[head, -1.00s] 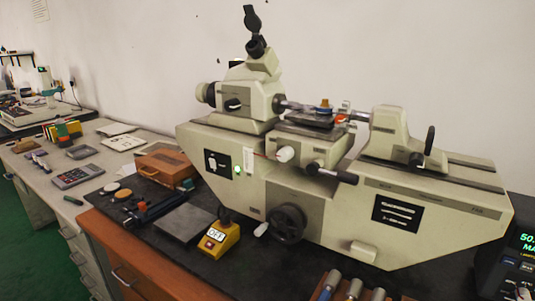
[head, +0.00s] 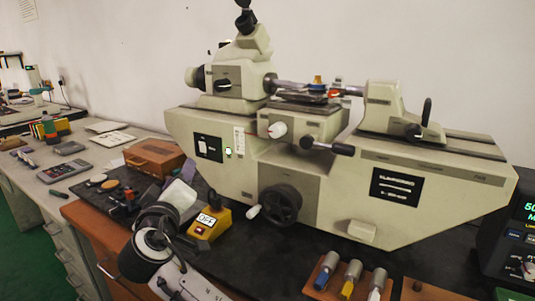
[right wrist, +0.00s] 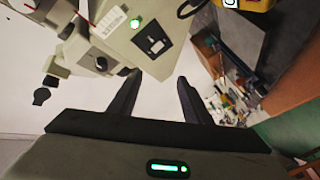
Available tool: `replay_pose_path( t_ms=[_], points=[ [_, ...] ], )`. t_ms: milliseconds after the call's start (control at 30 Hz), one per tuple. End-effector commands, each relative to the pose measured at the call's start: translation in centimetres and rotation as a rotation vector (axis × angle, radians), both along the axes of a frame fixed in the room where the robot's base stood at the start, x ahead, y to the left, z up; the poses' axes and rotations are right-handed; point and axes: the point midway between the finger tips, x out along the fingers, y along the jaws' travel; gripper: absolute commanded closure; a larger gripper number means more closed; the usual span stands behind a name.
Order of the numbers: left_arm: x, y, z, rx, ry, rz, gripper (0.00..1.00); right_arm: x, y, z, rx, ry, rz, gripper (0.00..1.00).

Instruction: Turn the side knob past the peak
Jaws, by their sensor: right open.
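The beige measuring machine (head: 330,215) stands on the dark bench top. A white knob (head: 277,130) and a black-ended handle (head: 342,149) project from its middle carriage. A black handwheel (head: 280,204) is on its lower front, and a small black knob (head: 222,84) is on its upper left head. I cannot tell which is the side knob. My right gripper (right wrist: 155,95) is open and empty, with the machine's green-lit side and the wall beyond it in the right wrist view. A white and black arm of mine crosses the head view's lower left, fingertips not distinguishable.
A yellow box marked OFF (head: 210,223) stands in front of the machine, beside my arm. A display unit (head: 520,240) is at right, and a wooden case (head: 155,157) at left.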

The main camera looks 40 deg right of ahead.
Motion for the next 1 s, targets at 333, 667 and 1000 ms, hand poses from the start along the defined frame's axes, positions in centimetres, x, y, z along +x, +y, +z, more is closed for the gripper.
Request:
replay_pose_path(
  t_ms=[333,667,1000],
  points=[
    [-1.4,1.6,1.2,-0.019,-0.034,0.113,1.0,-12.2,-9.5,8.1,0.033,-0.074,-0.649,0.55],
    [-1.6,2.0,1.8,-0.017,-0.035,0.12,1.0,-12.4,-13.6,8.6,0.04,-0.074,-0.698,0.55],
    [-1.6,2.1,2.2,-0.016,-0.034,0.123,1.0,-11.0,-18.9,8.5,0.039,-0.074,-0.693,0.55]
  ],
)
